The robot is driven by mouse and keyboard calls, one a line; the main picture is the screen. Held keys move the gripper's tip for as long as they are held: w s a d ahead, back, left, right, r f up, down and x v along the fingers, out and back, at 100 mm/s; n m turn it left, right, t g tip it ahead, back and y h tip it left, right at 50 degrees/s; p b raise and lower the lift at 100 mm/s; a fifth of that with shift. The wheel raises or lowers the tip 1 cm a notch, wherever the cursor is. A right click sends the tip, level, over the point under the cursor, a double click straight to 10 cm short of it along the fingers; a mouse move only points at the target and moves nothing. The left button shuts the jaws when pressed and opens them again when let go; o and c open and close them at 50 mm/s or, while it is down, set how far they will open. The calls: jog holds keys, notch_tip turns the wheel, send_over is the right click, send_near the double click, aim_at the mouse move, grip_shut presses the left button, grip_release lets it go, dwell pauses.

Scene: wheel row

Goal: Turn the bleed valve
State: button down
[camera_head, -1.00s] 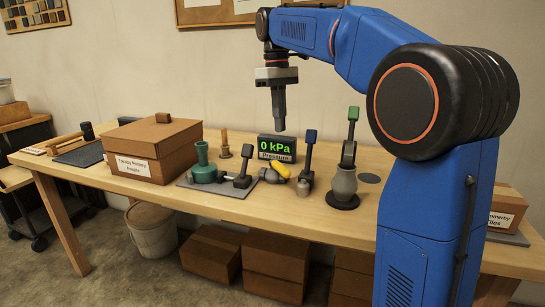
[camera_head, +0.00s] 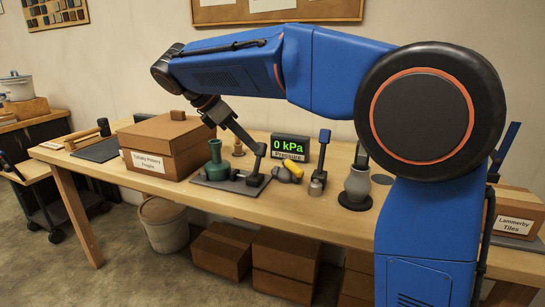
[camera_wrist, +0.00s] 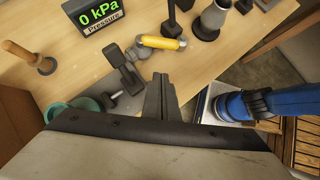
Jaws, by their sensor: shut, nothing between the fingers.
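The valve with a yellow handle (camera_head: 293,168) and grey metal body (camera_head: 284,177) sits on the bench in front of the pressure display (camera_head: 289,147), which reads 0 kPa. In the wrist view the yellow handle (camera_wrist: 172,29) lies roughly along the grey body, above the fingertips in the picture. My gripper (camera_wrist: 161,78) is shut and empty, apart from the valve. In the head view my gripper (camera_head: 245,138) slants down to the right, left of the display, its tips overlapping the dark-topped lever (camera_head: 257,166); whether they touch cannot be told.
A green fitting (camera_head: 216,168) and the dark-topped lever share a grey plate left of the valve. A blue-topped lever (camera_head: 320,162) and a grey vase (camera_head: 357,184) stand to its right. A wooden peg (camera_head: 238,147) and a cardboard box (camera_head: 168,146) are to the left.

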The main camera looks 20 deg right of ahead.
aim_at(293, 167)
jog(key=x, duration=0.7)
jog(key=d+r+x, duration=0.1)
jog(key=x, duration=0.3)
jog(key=shift+d+f, duration=0.2)
jog(key=shift+w+d+f, duration=0.15)
jog(key=shift+w+d, duration=0.05)
jog(key=shift+d, duration=0.65)
